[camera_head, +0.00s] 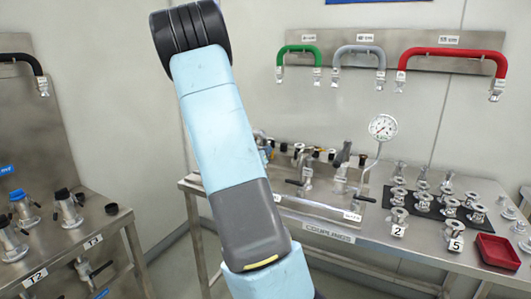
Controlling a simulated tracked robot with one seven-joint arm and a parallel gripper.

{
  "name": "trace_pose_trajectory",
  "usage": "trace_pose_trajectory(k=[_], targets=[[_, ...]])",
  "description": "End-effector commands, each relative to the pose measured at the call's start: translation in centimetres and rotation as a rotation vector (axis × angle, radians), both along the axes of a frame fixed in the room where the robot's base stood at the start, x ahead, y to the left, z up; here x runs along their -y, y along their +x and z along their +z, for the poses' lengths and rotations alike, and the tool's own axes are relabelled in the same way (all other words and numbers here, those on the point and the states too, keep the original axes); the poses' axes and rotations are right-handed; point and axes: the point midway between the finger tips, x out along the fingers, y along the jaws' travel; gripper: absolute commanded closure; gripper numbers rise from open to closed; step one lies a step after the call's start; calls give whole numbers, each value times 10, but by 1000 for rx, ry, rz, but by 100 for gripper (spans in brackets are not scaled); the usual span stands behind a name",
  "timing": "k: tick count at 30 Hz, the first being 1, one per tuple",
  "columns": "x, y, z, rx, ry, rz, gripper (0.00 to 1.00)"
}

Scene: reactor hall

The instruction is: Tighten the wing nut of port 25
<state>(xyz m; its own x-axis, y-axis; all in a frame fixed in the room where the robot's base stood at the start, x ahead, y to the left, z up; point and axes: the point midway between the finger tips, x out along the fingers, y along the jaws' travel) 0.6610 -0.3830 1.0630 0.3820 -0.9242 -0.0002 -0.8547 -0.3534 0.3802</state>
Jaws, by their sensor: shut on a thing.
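My light blue and grey arm (216,125) crosses the picture from the top and leaves at the bottom edge. My gripper is not in view, and whatever it holds is hidden. No label reading 25 and no wing nut can be made out. A metal fitting (399,215) stands above a label "2" at the front of the right-hand bench, and another fitting (456,235) stands above a label "5". A row of small fittings with dark handles on the bench is partly hidden behind my arm.
The steel bench (370,239) marked "COUPLINGS" carries a pressure gauge (383,127), a black mat (430,208) with several metal flanges and a red tray (497,251). Green (299,49), grey (359,50) and red (455,53) hoses hang behind. A left bench (75,240) holds several capped ports.

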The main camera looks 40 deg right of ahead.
Motion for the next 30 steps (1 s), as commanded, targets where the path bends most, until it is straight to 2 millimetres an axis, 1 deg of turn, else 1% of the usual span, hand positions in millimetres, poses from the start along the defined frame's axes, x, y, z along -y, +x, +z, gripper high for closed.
trace_pose_trajectory(k=[1,21,22,27,29,30], targets=[[-2,0,-3,0,8,3,100],[-1,0,-2,34,20,4,100],[-1,0,-2,34,20,4,90],[-1,0,-1,36,18,3,74],[-1,0,-1,36,17,2,68],[0,0,-1,36,17,2,67]])
